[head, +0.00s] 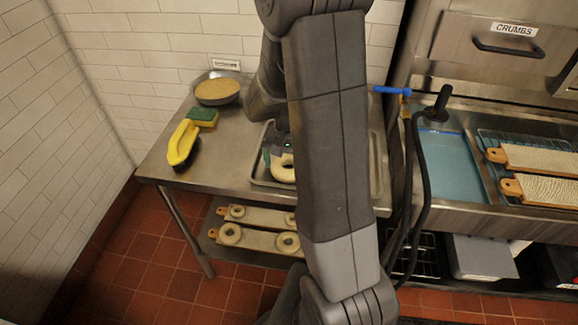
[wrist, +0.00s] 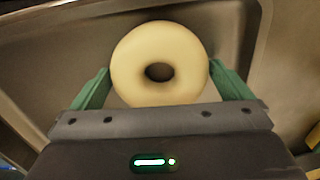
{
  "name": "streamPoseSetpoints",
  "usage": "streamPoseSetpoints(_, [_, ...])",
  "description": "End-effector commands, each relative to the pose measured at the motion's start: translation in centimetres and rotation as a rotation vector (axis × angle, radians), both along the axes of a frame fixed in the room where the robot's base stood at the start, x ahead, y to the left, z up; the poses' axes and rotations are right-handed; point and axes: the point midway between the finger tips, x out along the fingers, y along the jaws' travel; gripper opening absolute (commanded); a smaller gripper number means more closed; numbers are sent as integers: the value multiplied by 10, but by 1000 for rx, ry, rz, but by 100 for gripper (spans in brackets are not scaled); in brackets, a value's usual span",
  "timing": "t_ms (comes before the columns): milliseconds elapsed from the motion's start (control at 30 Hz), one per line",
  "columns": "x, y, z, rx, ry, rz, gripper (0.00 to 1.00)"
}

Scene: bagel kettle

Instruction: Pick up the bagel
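The bagel (wrist: 160,40) is a pale, smooth ring with a dark hole. In the wrist view it lies between the two green fingers of my gripper (wrist: 165,82), which are spread apart. A small gap seems to show on each side of it, though the fingers come close to its edges. In the head view the bagel (head: 282,170) sits at the metal tray (head: 262,183) on the steel table, partly hidden behind my arm. My gripper (head: 270,160) is low over it there, also mostly hidden.
Bagel boards (head: 250,240) lie on the shelf below. A blue-water basin (head: 450,165) and hoses are at right.

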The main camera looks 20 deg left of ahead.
Motion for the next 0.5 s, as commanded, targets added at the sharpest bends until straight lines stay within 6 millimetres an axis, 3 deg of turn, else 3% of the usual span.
streamPoseSetpoints(33, [0,0,0,0,0,0,88])
streamPoseSetpoints(133, [0,0,0,0,0,0,69])
streamPoseSetpoints(500, [1,1,10,3,-3,0,68])
